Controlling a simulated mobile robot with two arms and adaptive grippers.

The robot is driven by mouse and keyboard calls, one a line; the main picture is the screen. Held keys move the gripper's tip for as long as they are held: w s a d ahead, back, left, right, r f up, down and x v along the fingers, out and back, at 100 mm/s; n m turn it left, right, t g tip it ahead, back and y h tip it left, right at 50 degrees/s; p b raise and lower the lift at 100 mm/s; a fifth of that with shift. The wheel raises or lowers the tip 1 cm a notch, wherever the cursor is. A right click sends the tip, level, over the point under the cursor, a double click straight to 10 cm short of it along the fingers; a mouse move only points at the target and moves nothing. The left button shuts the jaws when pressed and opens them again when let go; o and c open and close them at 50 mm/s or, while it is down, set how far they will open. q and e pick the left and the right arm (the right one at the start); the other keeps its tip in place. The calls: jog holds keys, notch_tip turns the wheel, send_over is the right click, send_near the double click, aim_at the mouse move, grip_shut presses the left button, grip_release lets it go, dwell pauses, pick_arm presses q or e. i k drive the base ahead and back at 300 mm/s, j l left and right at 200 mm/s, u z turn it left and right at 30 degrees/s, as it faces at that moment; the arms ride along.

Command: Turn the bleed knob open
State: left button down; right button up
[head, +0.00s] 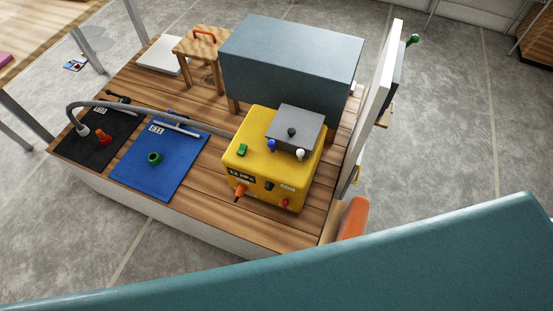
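A yellow box (262,150) stands on the wooden table, with a grey block (296,124) on its top. The box has several small controls: a green one (242,150) on top, an orange one (240,191), a black one (268,186) and a red knob (285,203) on its front. A black knob (291,132), a blue knob (271,145) and a white knob (300,154) sit on or beside the grey block. I cannot tell which is the bleed knob or how it is turned. Neither of my grippers is in view.
A grey hose (150,106) runs left from the box to a black mat (85,149). A blue mat (145,186) holds a green ring-shaped part (154,158). A large blue-grey case (290,62) stands behind the box; a white panel (376,95) rises at right.

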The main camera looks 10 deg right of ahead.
aim_at(268, 185)
jog(key=k+l, duration=0.1)
jog(key=l, duration=0.25)
jog(key=k+l, duration=0.1)
jog(key=l, duration=0.2)
jog(key=k+l+u, duration=0.1)
jog(key=l, duration=0.25)
jog(key=k+l, duration=0.15)
jog(key=l, duration=0.15)
